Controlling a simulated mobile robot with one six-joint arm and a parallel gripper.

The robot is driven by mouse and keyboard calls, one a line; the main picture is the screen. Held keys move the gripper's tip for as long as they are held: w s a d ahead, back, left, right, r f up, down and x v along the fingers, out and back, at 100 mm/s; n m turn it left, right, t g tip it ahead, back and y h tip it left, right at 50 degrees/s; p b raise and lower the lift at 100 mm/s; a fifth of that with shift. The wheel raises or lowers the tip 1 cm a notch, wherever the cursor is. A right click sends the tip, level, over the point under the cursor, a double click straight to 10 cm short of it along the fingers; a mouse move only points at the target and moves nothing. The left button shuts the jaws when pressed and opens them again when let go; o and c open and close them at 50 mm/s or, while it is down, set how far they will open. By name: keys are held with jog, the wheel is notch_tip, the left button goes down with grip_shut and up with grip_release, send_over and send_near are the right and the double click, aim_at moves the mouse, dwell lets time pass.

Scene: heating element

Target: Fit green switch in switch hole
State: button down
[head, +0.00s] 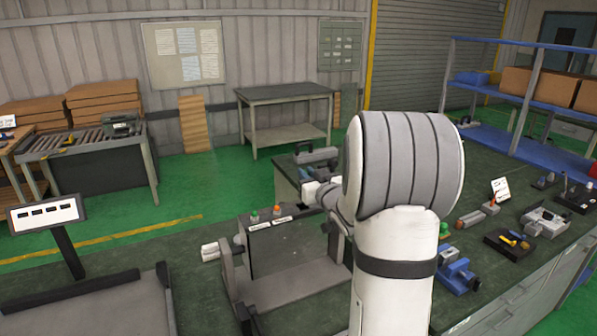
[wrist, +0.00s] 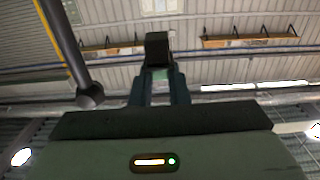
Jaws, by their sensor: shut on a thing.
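In the wrist view my gripper (wrist: 160,88) points up toward the ceiling, with its two dark fingers shut on a small part. That part, which I take to be the green switch (wrist: 159,74), shows a dull green piece between the fingers and a dark block beyond the tips. In the head view my arm hides the gripper and the held part. A grey panel (head: 287,246) stands on a frame left of my arm, with a green knob (head: 254,217) and an orange knob (head: 277,209) along its top. I cannot make out the switch hole.
A dark green bench (head: 470,240) carries a blue vise (head: 457,274), a black tray (head: 509,243) and other small parts on the right. A blue shelf (head: 520,62) stands behind it. A label stand (head: 47,213) is at left. Green floor lies open behind the panel.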

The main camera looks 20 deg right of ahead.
jog(key=shift+a, duration=0.25)
jog(key=shift+w+a, duration=0.1)
notch_tip(320, 180, down, 6)
jog(key=b, duration=0.6)
jog(key=shift+r, duration=0.1)
jog(key=shift+b, duration=0.85)
dwell(1.4)
jog(key=shift+f+b, duration=1.7)
jog(key=shift+b, duration=0.05)
jog(key=c, duration=1.3)
grip_release()
